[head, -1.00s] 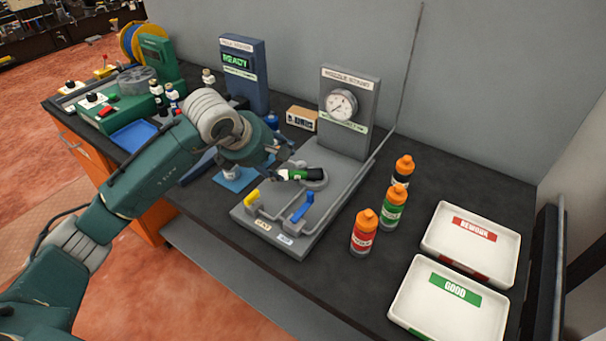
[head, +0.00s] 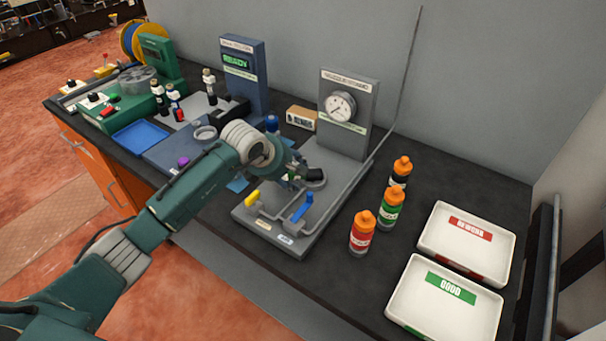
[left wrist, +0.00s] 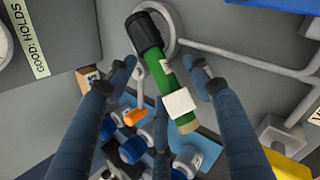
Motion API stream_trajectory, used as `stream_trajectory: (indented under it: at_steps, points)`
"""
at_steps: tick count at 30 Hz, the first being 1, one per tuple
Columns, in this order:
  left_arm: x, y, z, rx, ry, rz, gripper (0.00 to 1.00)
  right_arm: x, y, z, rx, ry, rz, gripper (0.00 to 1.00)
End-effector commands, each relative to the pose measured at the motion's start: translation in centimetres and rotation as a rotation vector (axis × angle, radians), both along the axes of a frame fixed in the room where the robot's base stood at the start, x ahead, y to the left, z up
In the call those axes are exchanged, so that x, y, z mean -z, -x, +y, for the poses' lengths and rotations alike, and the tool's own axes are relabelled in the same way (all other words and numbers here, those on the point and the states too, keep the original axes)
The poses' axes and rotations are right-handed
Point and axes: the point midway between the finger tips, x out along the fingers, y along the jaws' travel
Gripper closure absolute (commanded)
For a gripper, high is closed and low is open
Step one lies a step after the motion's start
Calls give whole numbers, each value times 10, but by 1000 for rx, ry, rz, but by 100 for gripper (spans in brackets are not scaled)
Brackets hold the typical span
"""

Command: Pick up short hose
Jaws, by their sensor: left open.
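My left gripper (head: 298,176) is over the grey nozzle stand (head: 318,236), beside its round seat. In the left wrist view its dark blue fingers (left wrist: 163,70) are open and spread. A green cylinder (left wrist: 167,85) with a black end (left wrist: 145,33) and a white tag shows between and beyond the fingers; I cannot tell whether they touch it. In the head view its black end (head: 315,175) shows beside the gripper, and the arm hides most of its green body. I cannot clearly identify a short hose. My right gripper is not in view.
A pressure gauge (head: 341,107) stands behind. Yellow (head: 252,198) and blue (head: 303,207) handles are in front. Red (head: 362,233) and green (head: 391,209) bottles stand to the right, beside the REWORK (head: 427,240) and GOOD (head: 397,300) trays. A blue tray (head: 142,137) lies left.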

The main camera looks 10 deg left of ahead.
Motion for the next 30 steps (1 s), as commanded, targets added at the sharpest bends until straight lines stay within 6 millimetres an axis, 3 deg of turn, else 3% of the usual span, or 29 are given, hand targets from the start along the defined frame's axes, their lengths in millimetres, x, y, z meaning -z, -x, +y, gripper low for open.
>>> stream_trajectory:
  at_steps: [2, 9, 22, 26, 30]
  points:
    - [0, 0, 0, 0, 0, 0, 53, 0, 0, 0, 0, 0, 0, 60]
    - [0, 0, 0, 0, 1, 1, 100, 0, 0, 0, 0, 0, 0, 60]
    - [-6, -1, 0, 0, 1, -3, 100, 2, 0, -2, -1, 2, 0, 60]
    - [-20, -2, 0, 0, 2, -6, 100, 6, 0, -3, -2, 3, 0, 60]
    - [-47, -2, 0, 0, 1, -10, 100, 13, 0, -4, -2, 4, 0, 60]
